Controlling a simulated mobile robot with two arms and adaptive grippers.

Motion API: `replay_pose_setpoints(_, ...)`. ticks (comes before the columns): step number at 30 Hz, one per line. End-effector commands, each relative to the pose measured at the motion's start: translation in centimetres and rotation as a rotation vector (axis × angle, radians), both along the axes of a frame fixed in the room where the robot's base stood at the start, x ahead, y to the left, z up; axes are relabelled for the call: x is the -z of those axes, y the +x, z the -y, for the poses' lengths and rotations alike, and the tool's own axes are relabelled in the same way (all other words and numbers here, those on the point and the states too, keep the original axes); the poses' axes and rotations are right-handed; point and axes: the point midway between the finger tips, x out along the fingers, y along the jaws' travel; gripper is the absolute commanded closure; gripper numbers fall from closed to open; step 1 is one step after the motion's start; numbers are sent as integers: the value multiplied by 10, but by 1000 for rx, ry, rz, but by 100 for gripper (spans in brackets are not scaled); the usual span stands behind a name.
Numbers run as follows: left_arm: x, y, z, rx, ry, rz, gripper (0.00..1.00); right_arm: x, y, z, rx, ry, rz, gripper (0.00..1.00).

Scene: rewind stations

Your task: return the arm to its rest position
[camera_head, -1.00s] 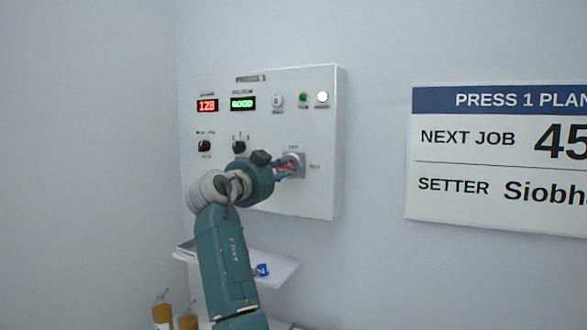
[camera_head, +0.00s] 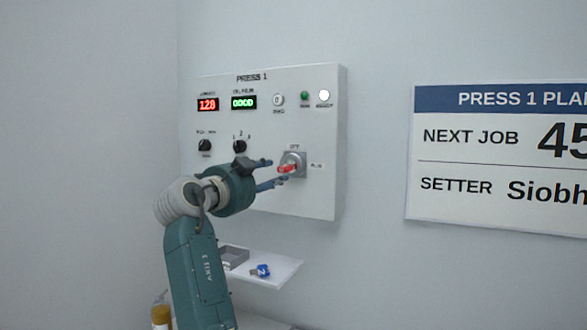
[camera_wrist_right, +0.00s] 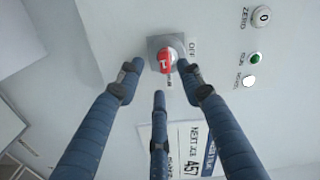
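My right gripper (camera_head: 274,173) is open in front of the panel, just left of the red switch handle (camera_head: 287,169) on its grey plate. In the right wrist view the fingers (camera_wrist_right: 160,85) are spread, with nothing between them, and the red handle (camera_wrist_right: 166,60) shows beyond their tips. My right arm reaches up from the bottom of the head view. My left gripper is not in view.
The PRESS 1 panel (camera_head: 300,198) has lit displays, black knobs and small buttons. Below it a shelf (camera_head: 284,273) holds a grey tray (camera_head: 234,257) and a blue tagged item (camera_head: 261,271). A sign (camera_head: 500,160) hangs at right.

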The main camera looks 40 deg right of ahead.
Motion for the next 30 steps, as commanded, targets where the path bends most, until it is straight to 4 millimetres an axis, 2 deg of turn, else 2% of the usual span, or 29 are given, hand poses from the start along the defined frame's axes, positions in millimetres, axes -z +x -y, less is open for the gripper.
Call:
replay_pose_setpoints(3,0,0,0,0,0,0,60,2,-8,-24,-4,1,-2,63)
replay_pose_setpoints(9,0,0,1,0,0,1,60,2,-17,-47,-1,1,-3,63)
replay_pose_setpoints(17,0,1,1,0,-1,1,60,3,-19,-52,0,2,-4,63)
replay_pose_setpoints(20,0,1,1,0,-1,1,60,14,-17,-51,-7,4,-27,63)
replay_pose_setpoints(23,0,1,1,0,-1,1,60,51,-12,-48,-32,10,-112,63)
replay_pose_setpoints(26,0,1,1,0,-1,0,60,115,-7,-46,-88,18,-263,63)
replay_pose_setpoints(30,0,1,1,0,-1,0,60,222,-14,-50,-210,14,-527,63)
